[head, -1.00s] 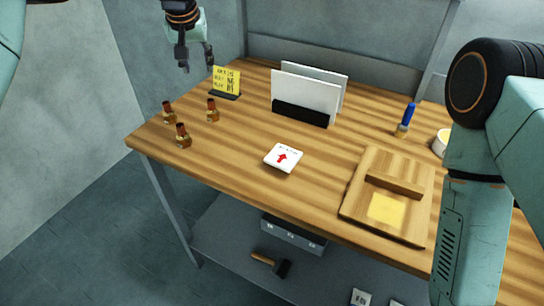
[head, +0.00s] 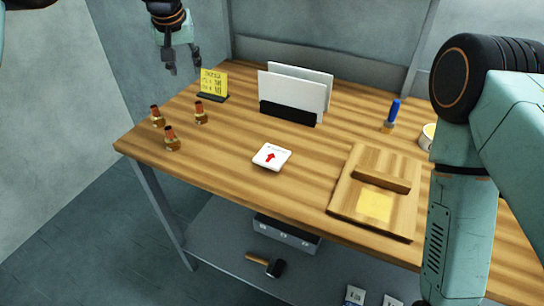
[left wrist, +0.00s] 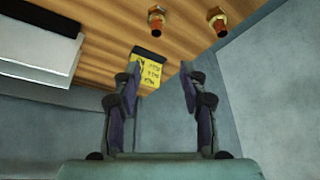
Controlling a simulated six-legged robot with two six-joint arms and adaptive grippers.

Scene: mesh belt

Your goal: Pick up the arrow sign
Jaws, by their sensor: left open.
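The arrow sign (head: 271,157) is a small white tile with a red arrow, lying flat near the middle of the wooden table. My left gripper (head: 184,70) is open and empty, raised above the table's far left corner, well apart from the sign. In the left wrist view its two fingers (left wrist: 160,85) are spread, with the yellow note card beyond them. The arrow sign is not visible in the left wrist view. My right arm shows large at the right of the head view, but its gripper is out of view.
A yellow card on a black base (head: 213,84) stands near my left gripper. Several small brass fittings (head: 171,140) are at the left. A white panel holder (head: 290,115), a wooden board (head: 343,203) and a blue-handled brush (head: 392,113) surround the sign. Table around the sign is clear.

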